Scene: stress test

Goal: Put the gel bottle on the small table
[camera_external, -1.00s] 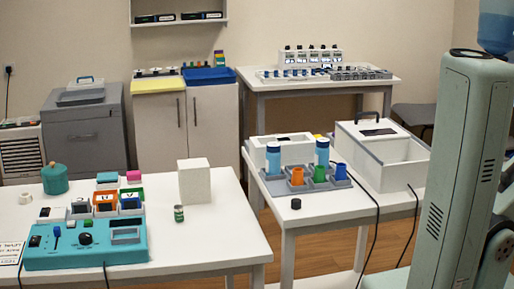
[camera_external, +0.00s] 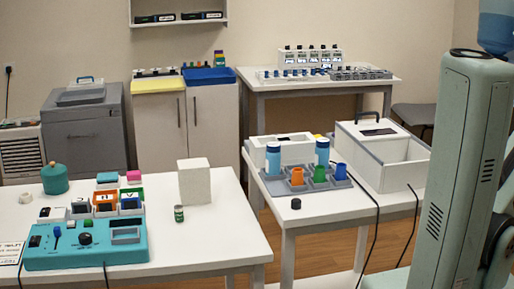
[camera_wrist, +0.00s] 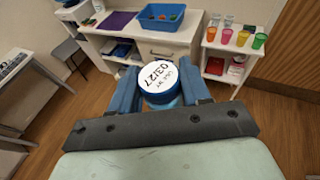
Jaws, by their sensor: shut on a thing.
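In the wrist view, my gripper (camera_wrist: 160,88) has its blue fingers shut on a blue bottle (camera_wrist: 158,75), which I take to be the gel bottle. The lower part of the bottle is hidden. A small white table (camera_wrist: 228,50) stands ahead to the right in the wrist view, with several coloured cups on it; it may be the small table, but I cannot be sure. The gripper and held bottle are outside the external view.
A white cabinet (camera_wrist: 150,47) with a blue bin (camera_wrist: 160,17) stands ahead. A stool (camera_wrist: 66,50) and a table (camera_wrist: 30,88) are at left. Wooden floor (camera_wrist: 70,100) lies open between. The external view shows white tables (camera_external: 215,235) crowded with lab items.

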